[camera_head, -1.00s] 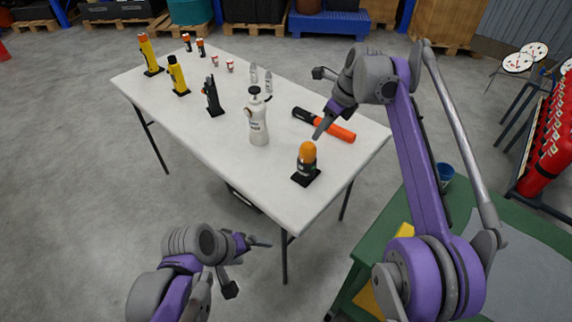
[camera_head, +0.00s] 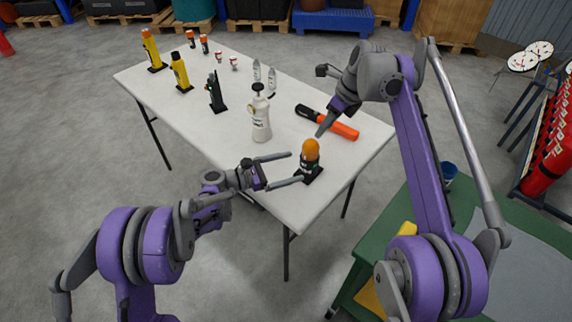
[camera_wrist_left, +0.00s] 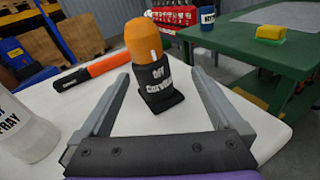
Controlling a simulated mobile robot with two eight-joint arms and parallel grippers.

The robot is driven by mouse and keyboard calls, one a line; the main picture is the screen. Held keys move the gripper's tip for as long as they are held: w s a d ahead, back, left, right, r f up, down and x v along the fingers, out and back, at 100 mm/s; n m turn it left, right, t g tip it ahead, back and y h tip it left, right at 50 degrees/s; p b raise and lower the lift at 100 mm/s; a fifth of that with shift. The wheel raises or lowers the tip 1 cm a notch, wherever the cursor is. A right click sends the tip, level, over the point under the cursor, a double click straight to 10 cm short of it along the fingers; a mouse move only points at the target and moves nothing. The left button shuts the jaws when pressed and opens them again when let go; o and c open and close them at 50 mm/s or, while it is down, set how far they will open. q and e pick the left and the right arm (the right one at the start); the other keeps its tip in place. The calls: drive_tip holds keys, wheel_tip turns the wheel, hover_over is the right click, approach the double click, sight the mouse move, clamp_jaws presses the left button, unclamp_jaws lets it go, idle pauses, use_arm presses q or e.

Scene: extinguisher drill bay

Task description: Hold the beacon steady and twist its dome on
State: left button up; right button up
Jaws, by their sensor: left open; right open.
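The beacon has an orange dome (camera_head: 312,149) on top of a dark body (camera_head: 309,168) with white lettering, and stands upright on a square black base near the table's front corner. In the left wrist view the dome (camera_wrist_left: 150,42) sits on the body (camera_wrist_left: 156,84); I cannot tell how firmly it is seated. My left gripper (camera_head: 296,167) is open, its fingers pointing at the beacon with the tips close to its body. In the wrist view the fingers lie on either side of it, apart from it. My right gripper (camera_head: 322,127) is open above the table, just behind and above the dome.
A green table (camera_head: 405,215) is at the right.

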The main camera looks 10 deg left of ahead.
use_arm(q)
drive_tip(key=shift+w+a+f+n+t+h, duration=0.15)
drive_tip(key=shift+w+f+n+t+h, duration=0.1)
drive_tip(key=shift+w+n, duration=0.15)
drive_tip(key=shift+w+a+f+n+t+h, duration=0.15)
drive_tip(key=shift+w+n+h, duration=0.1)
drive_tip(key=shift+w+n, duration=0.15)
drive_tip(key=x, duration=1)
drive_tip(key=shift+w+d, duration=0.15)
drive_tip(key=shift+d, duration=0.1)
